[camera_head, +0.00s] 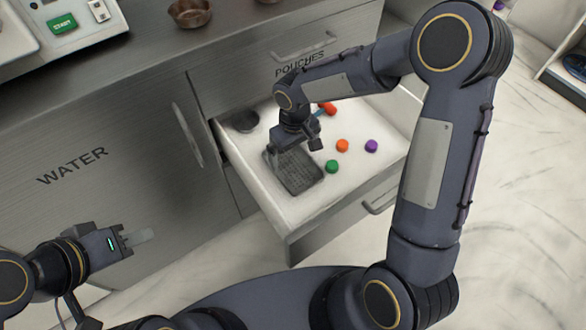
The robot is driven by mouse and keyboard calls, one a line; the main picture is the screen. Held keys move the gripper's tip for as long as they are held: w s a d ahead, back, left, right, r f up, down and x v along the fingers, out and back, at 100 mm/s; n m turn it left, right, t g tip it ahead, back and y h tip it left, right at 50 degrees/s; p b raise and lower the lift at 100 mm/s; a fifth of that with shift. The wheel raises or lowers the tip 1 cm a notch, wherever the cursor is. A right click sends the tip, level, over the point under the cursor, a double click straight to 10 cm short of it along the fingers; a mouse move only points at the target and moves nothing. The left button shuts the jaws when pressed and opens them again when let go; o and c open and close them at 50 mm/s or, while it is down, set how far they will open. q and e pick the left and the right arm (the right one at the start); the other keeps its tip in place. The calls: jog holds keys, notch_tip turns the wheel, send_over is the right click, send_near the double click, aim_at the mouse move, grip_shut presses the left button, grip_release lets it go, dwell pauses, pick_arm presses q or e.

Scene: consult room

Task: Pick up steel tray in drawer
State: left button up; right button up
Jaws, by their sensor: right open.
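The steel tray (300,175) is a dark grey rectangular tray with a textured floor. It lies in the left part of the open drawer (292,218). My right gripper (293,150) is open, low over the tray's far end, and hides part of that end. I cannot tell whether its fingers touch the tray. My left gripper (138,237) is outside the drawer at lower left, in front of the WATER cabinet door. Whether its fingers are apart cannot be made out.
In the drawer are a dark round bowl (244,121), a green cap (332,166), an orange cap (342,145), a purple cap (371,146) and a red-orange item (328,108) beside my arm. The counter above holds a brown bowl (190,12) and a scale-like device (70,25).

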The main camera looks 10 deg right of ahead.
aim_at(293, 168)
jog(key=f, duration=0.2)
jog(key=f+b, duration=0.1)
jog(key=f, duration=0.2)
jog(key=shift+w+a+b, duration=0.1)
jog(key=shift+w+b, duration=0.1)
jog(key=shift+b, duration=0.1)
jog(key=c, duration=0.7)
jog(key=shift+r, duration=0.1)
